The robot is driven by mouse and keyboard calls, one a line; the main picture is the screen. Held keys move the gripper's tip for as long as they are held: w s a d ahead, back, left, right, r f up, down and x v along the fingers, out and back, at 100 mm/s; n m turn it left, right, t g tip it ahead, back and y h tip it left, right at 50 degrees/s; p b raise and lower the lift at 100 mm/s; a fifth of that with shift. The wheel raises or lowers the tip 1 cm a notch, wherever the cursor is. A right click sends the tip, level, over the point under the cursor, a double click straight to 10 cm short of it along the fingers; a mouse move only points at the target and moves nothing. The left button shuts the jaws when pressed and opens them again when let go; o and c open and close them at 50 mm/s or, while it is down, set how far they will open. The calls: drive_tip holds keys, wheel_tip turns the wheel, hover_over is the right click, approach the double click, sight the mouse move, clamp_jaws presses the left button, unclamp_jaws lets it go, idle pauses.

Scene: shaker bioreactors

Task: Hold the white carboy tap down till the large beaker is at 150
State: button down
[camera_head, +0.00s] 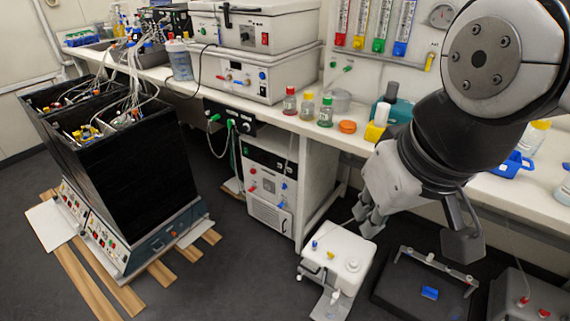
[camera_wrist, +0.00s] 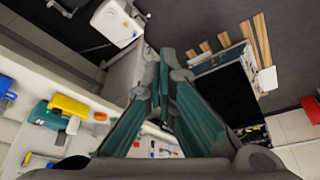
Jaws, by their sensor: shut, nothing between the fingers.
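The white carboy (camera_head: 340,258) stands low on the floor in front of the bench, with small blue and yellow parts on top. A small white tap (camera_head: 335,296) shows at its front. The carboy also shows at the top of the wrist view (camera_wrist: 117,23). My gripper (camera_head: 368,218) is above and slightly right of the carboy in the head view, apart from it. In the wrist view my gripper's fingers (camera_wrist: 166,57) are together and hold nothing. I cannot make out the large beaker or its level in either view.
A dark tray (camera_head: 425,290) with a blue item lies right of the carboy. The white bench (camera_head: 365,138) with bottles runs behind. A tall black unit (camera_head: 130,150) stands on wooden slats at left. Open floor lies between that unit and the carboy.

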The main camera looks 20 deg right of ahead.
drive_tip(key=n+g+b, duration=0.4)
drive_tip(key=n+b, duration=0.4)
drive_tip(key=b, duration=1.7)
hover_over(335, 296)
wheel_tip(335, 296, down, 78)
drive_tip(key=r, duration=0.1)
drive_tip(key=shift+f, duration=0.35)
wheel_tip(335, 296, down, 14)
drive_tip(key=b, duration=0.6)
